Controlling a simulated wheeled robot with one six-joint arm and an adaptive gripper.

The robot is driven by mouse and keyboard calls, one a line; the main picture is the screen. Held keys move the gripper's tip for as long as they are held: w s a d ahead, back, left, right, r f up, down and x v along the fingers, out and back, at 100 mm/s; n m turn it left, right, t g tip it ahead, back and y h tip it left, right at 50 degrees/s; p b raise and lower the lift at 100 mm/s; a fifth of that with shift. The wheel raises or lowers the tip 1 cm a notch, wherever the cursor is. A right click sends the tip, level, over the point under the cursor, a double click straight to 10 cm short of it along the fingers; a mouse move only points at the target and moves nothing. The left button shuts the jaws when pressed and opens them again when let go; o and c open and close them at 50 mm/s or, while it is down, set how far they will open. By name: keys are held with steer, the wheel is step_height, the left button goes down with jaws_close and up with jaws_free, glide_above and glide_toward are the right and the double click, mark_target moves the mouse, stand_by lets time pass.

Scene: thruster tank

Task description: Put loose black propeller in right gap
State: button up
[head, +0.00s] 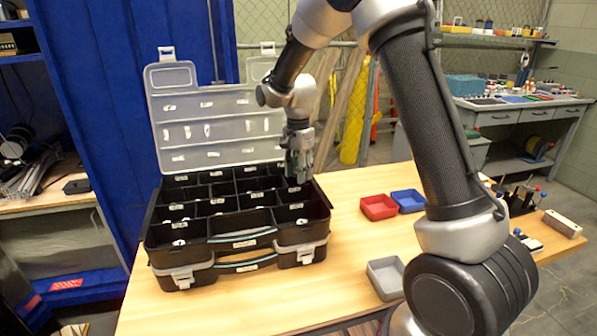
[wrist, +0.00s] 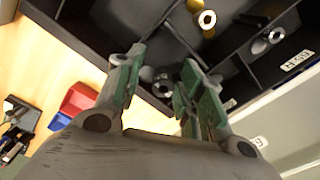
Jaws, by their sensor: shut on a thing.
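My gripper (head: 299,176) is over the back right part of an open black compartment case (head: 160,232), with its fingers pointing down. In the wrist view its green-padded fingers (wrist: 160,88) stand over a compartment corner. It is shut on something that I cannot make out. Small grey round parts (wrist: 160,82) show between the fingers, and I cannot tell whether they are held or lie in the compartment below. I cannot pick out a black propeller or a right gap in either view.
The clear lid (head: 210,130) stands open behind the case. Metal cylindrical parts (wrist: 207,19) lie in compartments. A red bin (head: 378,207), a blue bin (head: 408,201) and a grey bin (head: 386,278) stand on the wooden table (head: 345,235) to the right. The table is clear between case and bins.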

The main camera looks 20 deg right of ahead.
steer(key=shift+f, duration=0.3)
steer(key=shift+s+f, duration=0.2)
steer(key=shift+f, duration=0.15)
steer(key=o, duration=0.7)
steer(key=shift+w+f, duration=0.1)
steer(key=shift+f, duration=0.05)
